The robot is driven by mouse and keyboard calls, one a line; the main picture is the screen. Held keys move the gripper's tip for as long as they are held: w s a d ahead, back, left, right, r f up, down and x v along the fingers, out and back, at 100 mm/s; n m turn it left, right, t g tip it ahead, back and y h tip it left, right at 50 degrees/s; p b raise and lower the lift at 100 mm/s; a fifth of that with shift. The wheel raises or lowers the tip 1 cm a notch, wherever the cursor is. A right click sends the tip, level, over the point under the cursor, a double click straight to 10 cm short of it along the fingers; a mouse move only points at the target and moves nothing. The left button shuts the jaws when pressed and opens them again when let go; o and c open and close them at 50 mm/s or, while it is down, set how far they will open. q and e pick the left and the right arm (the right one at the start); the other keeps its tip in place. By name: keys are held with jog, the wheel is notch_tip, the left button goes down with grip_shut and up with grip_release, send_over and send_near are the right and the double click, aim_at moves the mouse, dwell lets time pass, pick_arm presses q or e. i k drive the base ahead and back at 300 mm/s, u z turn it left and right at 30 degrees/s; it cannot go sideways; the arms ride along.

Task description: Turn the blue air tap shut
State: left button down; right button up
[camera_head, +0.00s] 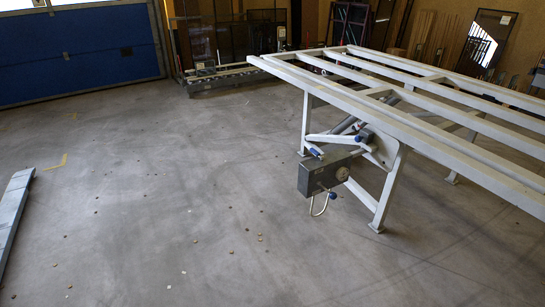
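The tilting frame (410,112) is a large pale slatted metal table on legs at the right. A dark grey box (322,178) hangs near its front leg, with a round fitting and a curved pale hose below it. Small blue parts show there: one at the box's upper left (314,152), a blue knob at its lower right (333,195), and one above it (360,125). They are too small to tell which is the air tap or how its handle is turned. Neither of my grippers is in view.
Open concrete floor (200,190) lies left of and before the frame, with small scattered bits. A grey beam (10,215) lies at the left edge. A blue door (80,50) and a low rack (225,77) stand at the back. Glass panels lean at the back right.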

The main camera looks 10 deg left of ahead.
aim_at(312, 150)
jog(key=u, duration=0.3)
jog(key=i, duration=1.1)
jog(key=z, duration=0.55)
